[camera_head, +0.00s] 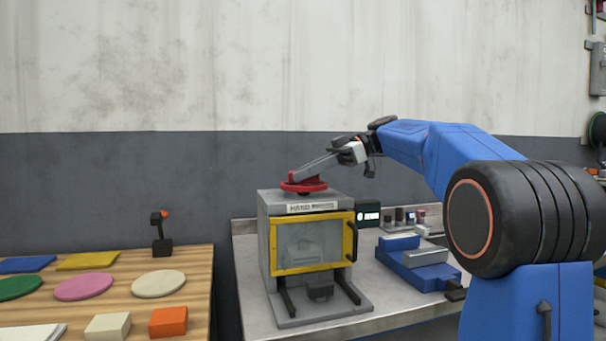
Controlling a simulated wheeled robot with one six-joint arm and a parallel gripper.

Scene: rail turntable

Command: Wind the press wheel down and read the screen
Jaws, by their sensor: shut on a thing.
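The grey press (283,204) stands on the metal bench, with a label on its front whose first word reads "HAND". The red press wheel (303,187) lies flat on its top. My gripper (301,174) reaches in from the right, its long fingers slanting down to the wheel's upright red part at the left, and is shut on it. The exact grip is small and partly hidden. The small black screen (368,214) stands just right of the press and shows white marks too small to read.
A yellow-framed clear guard (312,271) covers the press front. A blue vise (417,265) sits right of the press on the bench (249,275). The wooden table (195,295) at left carries coloured discs and blocks. A small black stand (161,236) is at its back.

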